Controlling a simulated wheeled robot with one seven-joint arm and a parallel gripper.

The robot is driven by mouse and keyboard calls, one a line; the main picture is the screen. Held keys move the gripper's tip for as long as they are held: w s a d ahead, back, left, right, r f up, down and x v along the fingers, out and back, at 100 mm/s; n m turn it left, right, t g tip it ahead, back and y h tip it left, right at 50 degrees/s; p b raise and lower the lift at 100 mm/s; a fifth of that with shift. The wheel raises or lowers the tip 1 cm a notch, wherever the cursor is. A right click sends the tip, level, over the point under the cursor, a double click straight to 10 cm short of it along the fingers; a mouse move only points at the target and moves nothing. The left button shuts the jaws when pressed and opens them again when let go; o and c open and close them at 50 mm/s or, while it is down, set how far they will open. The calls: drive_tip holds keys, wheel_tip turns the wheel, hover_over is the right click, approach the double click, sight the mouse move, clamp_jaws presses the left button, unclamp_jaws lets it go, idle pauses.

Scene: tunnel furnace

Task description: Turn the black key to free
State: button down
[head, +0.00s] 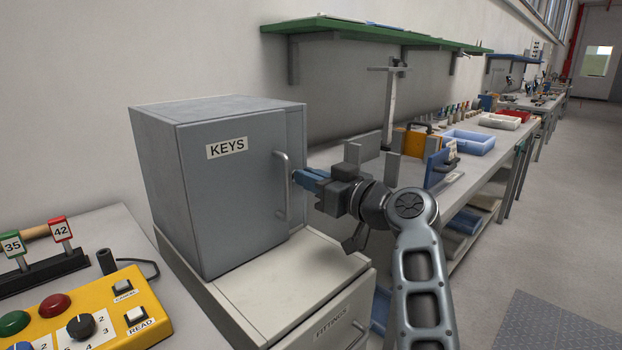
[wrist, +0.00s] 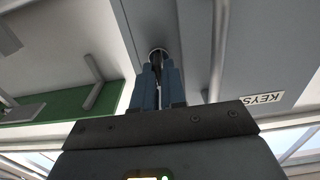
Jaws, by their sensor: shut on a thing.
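The grey cabinet (head: 228,190) labelled KEYS stands on a pale drawer unit, its door shut, with a vertical bar handle (head: 282,188). My gripper (head: 298,177) reaches the cabinet front just right of the handle. In the wrist view its blue fingers (wrist: 157,78) are closed around the black key (wrist: 156,60), which sits at a round lock (wrist: 158,50) on the cabinet front. The fingers hide most of the key, so its turn angle cannot be told. In the head view the key is hidden behind the fingertips. The KEYS label (wrist: 262,98) also shows in the wrist view.
A drawer labelled FITTINGS (head: 330,318) is under the cabinet. A yellow control box (head: 105,318) and numbered tags (head: 62,230) are at the left. A long workbench with a blue tray (head: 468,143) runs along the wall at right, under a green shelf (head: 350,30). The floor at right is clear.

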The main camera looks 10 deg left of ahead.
drive_tip(key=shift+m, duration=0.4)
drive_tip(key=shift+w+d+f+m+p, duration=0.1)
drive_tip(key=shift+m+p, duration=1.15)
drive_tip(key=shift+m, duration=1.6)
drive_tip(key=shift+w+d+f+m+p, duration=0.1)
drive_tip(key=shift+m+p, duration=1.15)
drive_tip(key=shift+m, duration=1.55)
drive_tip(key=shift+w+d+f+m+p, duration=0.1)
drive_tip(key=shift+m+p, duration=1.15)
drive_tip(key=shift+m, duration=1.6)
drive_tip(key=c, duration=1.3)
unclamp_jaws()
drive_tip(key=shift+a, duration=0.1)
drive_tip(key=shift+f, duration=0.1)
